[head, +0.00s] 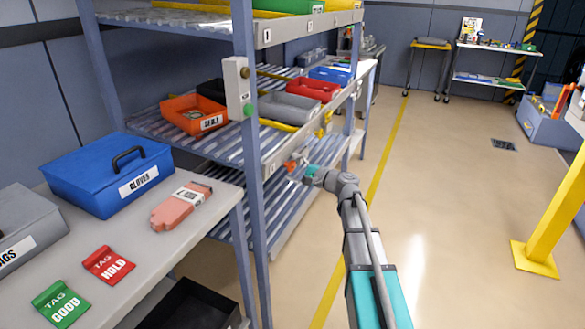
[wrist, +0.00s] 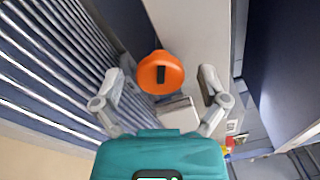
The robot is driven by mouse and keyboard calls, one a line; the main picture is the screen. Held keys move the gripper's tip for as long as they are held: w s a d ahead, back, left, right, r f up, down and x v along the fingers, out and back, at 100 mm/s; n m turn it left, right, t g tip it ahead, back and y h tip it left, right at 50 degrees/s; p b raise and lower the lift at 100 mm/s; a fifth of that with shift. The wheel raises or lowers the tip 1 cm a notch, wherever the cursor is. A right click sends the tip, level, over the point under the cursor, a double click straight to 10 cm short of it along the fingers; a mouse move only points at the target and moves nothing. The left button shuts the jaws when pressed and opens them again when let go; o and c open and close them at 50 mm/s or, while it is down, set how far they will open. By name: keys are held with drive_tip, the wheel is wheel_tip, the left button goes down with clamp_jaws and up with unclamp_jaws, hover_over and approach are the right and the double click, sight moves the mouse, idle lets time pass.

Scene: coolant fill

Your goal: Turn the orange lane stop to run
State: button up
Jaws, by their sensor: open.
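The orange lane stop (wrist: 161,72) is a round orange knob with a dark slot mark, seen in the wrist view on a pale rail face. It stands between the two fingers of my gripper (wrist: 163,92), a little beyond their tips or level with them; I cannot tell which. My gripper is open, and neither finger visibly touches the knob. In the head view my gripper (head: 298,168) reaches the rack's front edge, where a small orange patch (head: 292,165) shows, partly hidden by the gripper. The knob's run marking is not legible.
The flow rack (head: 251,130) has slanted roller lanes with an orange bin (head: 193,114), a grey bin (head: 289,107) and a red bin (head: 314,90). A table (head: 120,245) with a blue glove box (head: 107,175) stands left. Open floor (head: 440,190) lies to the right.

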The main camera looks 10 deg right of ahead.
drive_tip(key=shift+s+d+m, duration=0.4)
drive_tip(key=shift+d+m, duration=0.25)
drive_tip(key=shift+m, duration=0.15)
drive_tip(key=s+d+m+p, duration=0.1)
drive_tip(key=s+d+m, duration=0.6)
drive_tip(key=m, duration=0.5)
drive_tip(key=shift+s+d+m+h, duration=0.3)
drive_tip(key=shift+s+d+m, duration=0.1)
drive_tip(key=shift+d, duration=0.55)
drive_tip(key=shift+w, duration=0.15)
drive_tip(key=x, duration=1.3)
drive_tip(key=shift+w+a+f, duration=0.1)
drive_tip(key=shift+a+f, duration=0.1)
drive_tip(key=shift+a, duration=0.2)
